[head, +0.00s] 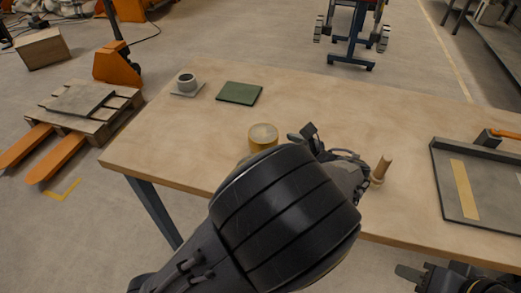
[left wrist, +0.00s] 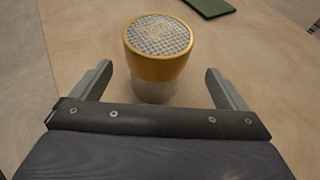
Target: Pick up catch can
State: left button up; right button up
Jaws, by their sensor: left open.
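The catch can, a gold-rimmed can (head: 263,136) with a mesh top, stands upright on the table. In the left wrist view the can (left wrist: 158,66) has a gold upper band and a paler lower part. My left gripper (left wrist: 159,69) is open, with one finger on each side of the can and gaps between fingers and can. In the head view my left gripper (head: 304,135) is right of the can, and my dark arm hides part of the can's lower side. My right gripper (head: 432,275) is low at the bottom right, below the table edge, partly cut off.
The wooden table (head: 180,140) holds a grey cup on a saucer (head: 187,93), a green pad (head: 239,93), a wooden peg (head: 382,169) and a grey tray (head: 442,190) at the right. The table is clear between pad and tray at the back.

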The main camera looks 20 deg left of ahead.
pick_arm(q)
jog(key=x, duration=0.6)
jog(key=shift+s+a+f+b, duration=0.15)
jog(key=shift+b, duration=0.25)
jog(key=shift+c, duration=0.4)
jog(key=c, duration=1.1)
